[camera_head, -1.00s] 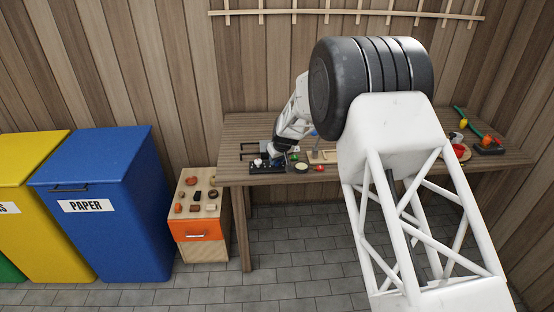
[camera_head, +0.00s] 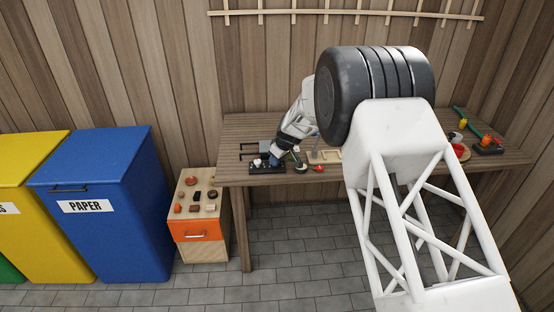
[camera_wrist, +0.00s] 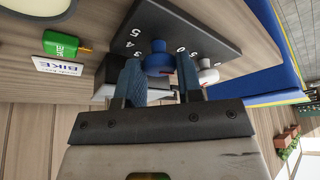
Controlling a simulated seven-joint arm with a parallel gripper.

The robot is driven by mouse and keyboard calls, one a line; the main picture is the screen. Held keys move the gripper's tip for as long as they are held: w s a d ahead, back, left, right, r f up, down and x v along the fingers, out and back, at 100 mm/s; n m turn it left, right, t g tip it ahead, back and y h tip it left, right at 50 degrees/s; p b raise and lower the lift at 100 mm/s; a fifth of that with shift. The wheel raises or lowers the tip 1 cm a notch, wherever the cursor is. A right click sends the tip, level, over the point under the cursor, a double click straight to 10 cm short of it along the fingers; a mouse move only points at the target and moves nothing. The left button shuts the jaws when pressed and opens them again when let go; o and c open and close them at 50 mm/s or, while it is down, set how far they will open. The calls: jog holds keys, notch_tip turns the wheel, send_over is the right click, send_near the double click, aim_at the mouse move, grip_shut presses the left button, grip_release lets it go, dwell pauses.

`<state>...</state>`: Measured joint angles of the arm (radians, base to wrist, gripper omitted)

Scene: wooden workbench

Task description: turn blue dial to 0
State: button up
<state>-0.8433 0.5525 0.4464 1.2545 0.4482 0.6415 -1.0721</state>
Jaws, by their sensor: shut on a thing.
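The blue dial (camera_wrist: 158,60) sits on a dark board (camera_wrist: 200,25) with white numerals around it, including 3, 4 and 5, in the wrist view. My gripper (camera_wrist: 161,82) has its two blue fingers on either side of the dial and is shut on it. A small red mark shows on the dial's side, but its exact setting cannot be read. A white dial (camera_wrist: 208,74) stands beside it on the same board. In the head view my gripper (camera_head: 275,160) is down at the board (camera_head: 263,170) near the workbench's front edge; the blue dial is hard to make out there.
A green block (camera_wrist: 66,44) and a card reading BIKE (camera_wrist: 57,65) lie beside the board. Small items, including a red one (camera_head: 319,169), sit right of my gripper on the workbench (camera_head: 240,127). A blue paper bin (camera_head: 105,215) and a drawer cabinet (camera_head: 203,250) stand left.

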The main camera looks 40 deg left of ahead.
jog(key=o, duration=0.9)
jog(key=shift+r, duration=0.1)
jog(key=v, duration=0.7)
jog(key=shift+d+r, duration=0.2)
jog(key=shift+r, duration=0.05)
dwell(0.3)
